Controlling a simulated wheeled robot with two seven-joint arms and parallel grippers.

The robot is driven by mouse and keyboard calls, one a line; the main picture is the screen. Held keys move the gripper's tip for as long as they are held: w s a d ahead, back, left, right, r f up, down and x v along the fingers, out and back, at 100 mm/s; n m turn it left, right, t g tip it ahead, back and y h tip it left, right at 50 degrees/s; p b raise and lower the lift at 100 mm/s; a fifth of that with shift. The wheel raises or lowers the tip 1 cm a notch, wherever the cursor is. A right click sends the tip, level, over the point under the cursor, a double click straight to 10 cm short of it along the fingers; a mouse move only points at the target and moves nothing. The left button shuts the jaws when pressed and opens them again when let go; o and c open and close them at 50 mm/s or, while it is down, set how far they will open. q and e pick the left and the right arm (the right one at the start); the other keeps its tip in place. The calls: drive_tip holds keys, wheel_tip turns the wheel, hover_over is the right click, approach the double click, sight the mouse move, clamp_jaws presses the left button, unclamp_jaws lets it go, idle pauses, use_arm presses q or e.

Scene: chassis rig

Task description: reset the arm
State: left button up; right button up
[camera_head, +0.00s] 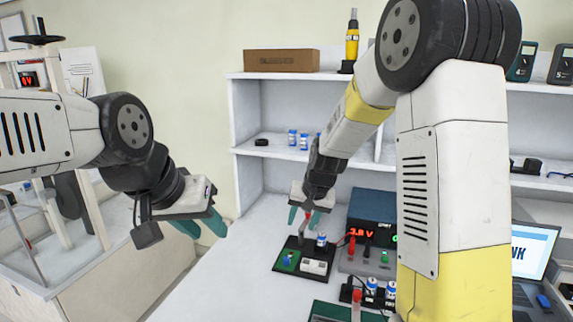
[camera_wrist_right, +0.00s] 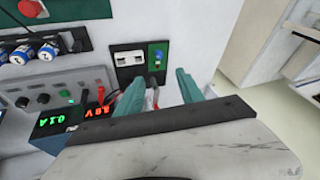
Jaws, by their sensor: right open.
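My right arm reaches down over the bench in the head view. My right gripper (camera_head: 305,216) has its teal fingers spread apart above a small black board (camera_head: 288,262). In the right wrist view, the right gripper (camera_wrist_right: 160,92) shows a clear gap between its fingers, with nothing held. The board (camera_wrist_right: 127,73) lies beyond the fingertips there, with a white block and a green part on it. My left gripper (camera_head: 205,226) hangs at the left of the head view, in free space away from the bench. Its teal fingers are seen from the side, so their gap is unclear.
A power supply (camera_head: 372,228) with red digits stands right of the board, with red and black leads nearby. Batteries (camera_head: 372,286) sit in a holder in front. A white shelf (camera_head: 247,142) stands behind, and a laptop (camera_head: 532,252) is at right. The bench's left part is bare.

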drive_tip(key=s+d+r, duration=0.3)
drive_tip(key=s+r, duration=0.2)
drive_tip(key=s, duration=0.3)
drive_tip(key=s+d+r+n+t, duration=0.1)
drive_tip(key=s+d+r, duration=0.2)
drive_tip(key=s+r, duration=0.2)
drive_tip(key=s+d+r+t, duration=0.1)
drive_tip(key=s+d+r, duration=0.2)
drive_tip(key=s, duration=0.9)
wheel_tip(320, 180, up, 2)
drive_tip(key=shift+d+n, duration=0.3)
drive_tip(key=shift+d, duration=0.1)
